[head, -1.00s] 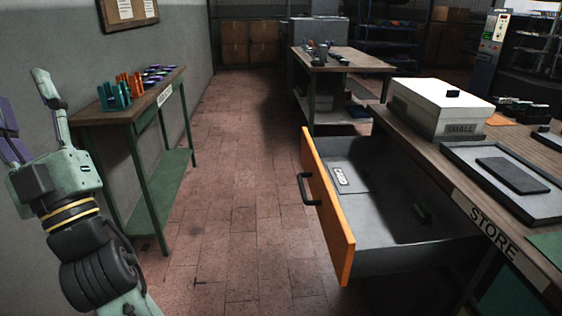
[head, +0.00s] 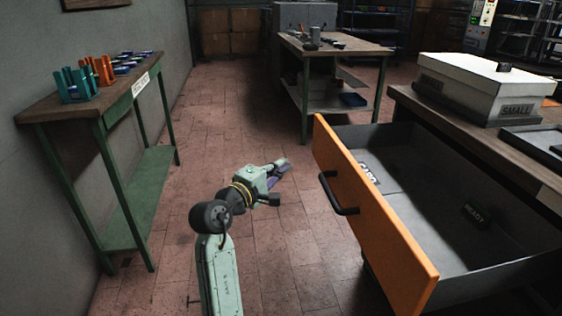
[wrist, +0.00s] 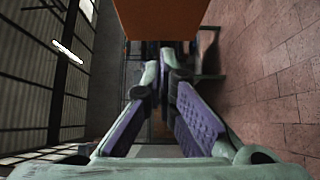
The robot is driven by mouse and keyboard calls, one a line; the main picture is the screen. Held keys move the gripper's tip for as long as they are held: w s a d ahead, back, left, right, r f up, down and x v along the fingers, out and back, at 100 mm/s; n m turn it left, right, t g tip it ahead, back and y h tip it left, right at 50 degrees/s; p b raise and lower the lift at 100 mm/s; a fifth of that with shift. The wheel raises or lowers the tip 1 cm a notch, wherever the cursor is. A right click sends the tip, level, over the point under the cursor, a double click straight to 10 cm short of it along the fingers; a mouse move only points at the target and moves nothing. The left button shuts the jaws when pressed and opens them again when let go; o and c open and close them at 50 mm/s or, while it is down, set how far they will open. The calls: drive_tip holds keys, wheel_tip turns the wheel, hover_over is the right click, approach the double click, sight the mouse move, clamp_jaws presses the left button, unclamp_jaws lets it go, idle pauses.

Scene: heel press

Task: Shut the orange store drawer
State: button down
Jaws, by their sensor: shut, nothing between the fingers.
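The orange store drawer (head: 372,218) stands pulled well out from the store bench on the right. Its orange front has a black bar handle (head: 337,194), and its grey inside holds a CARD label and a READY label. My gripper (head: 284,166) is to the left of the orange front, apart from it, with its fingers pointing right toward it. In the wrist view the fingers (wrist: 162,72) are shut and empty, and the orange front (wrist: 170,20) fills the top middle beyond them.
The store bench (head: 455,123) carries a white SMALL box (head: 483,88) and a tray. A green-legged table (head: 70,106) with coloured holders stands along the left wall. Another workbench (head: 335,45) is at the back. The tiled floor between is clear.

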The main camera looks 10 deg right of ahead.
drive_tip(key=shift+w+d+p, duration=0.2)
drive_tip(key=shift+w+d, duration=0.8)
drive_tip(key=shift+d, duration=0.55)
drive_tip(key=shift+w+d+p, duration=0.2)
drive_tip(key=shift+w+d, duration=0.8)
drive_tip(key=shift+d, duration=0.55)
drive_tip(key=shift+w+d+p, duration=0.2)
drive_tip(key=shift+w+d, duration=0.8)
drive_tip(key=shift+d, duration=0.55)
drive_tip(key=shift+d, duration=0.1)
drive_tip(key=p, duration=1)
hover_over(399, 161)
drive_tip(key=shift+w, duration=0.1)
drive_tip(key=shift+d+r, duration=0.1)
drive_tip(key=shift+d, duration=0.1)
